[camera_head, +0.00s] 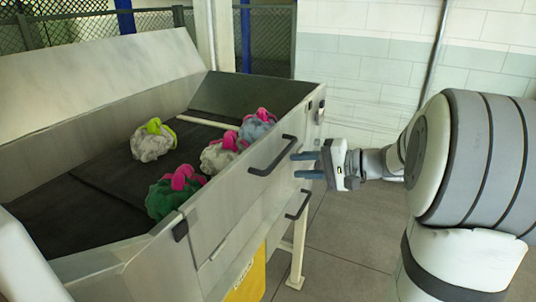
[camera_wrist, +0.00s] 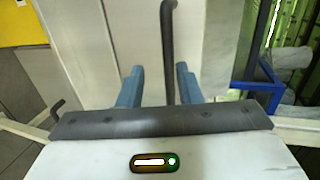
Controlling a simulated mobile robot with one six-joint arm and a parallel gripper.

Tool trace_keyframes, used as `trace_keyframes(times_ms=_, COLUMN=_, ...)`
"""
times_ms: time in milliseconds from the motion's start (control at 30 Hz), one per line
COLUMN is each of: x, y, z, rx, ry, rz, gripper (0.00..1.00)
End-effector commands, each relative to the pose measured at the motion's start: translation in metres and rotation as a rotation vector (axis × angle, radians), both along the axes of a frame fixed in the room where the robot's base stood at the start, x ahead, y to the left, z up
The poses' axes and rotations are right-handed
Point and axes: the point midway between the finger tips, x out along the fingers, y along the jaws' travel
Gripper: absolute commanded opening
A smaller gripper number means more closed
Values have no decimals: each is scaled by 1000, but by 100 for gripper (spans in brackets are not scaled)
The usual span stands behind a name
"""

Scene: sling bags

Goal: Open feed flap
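The metal feed flap (camera_head: 232,200) forms the upper front wall of the trough in the head view. A black bar handle (camera_head: 272,160) is on it. My gripper (camera_head: 297,165) is at the right of this handle, its two blue fingers pointing at the front panel. In the wrist view my gripper (camera_wrist: 160,72) is open, and a dark handle bar (camera_wrist: 168,50) runs between the fingers, closer to the right one. Whether the fingers touch it cannot be told. The flap looks upright and closed.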

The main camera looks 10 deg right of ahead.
Motion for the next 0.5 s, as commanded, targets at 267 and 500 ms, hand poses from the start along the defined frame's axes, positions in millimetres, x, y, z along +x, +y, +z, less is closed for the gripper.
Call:
trace_keyframes(times_ms=267, x=24, y=-1, z=5, rx=55, ry=-49, rz=-39, gripper=32)
trace_keyframes(times_ms=500, x=46, y=31, z=-3, rx=53, ry=-46, rz=-39, gripper=32)
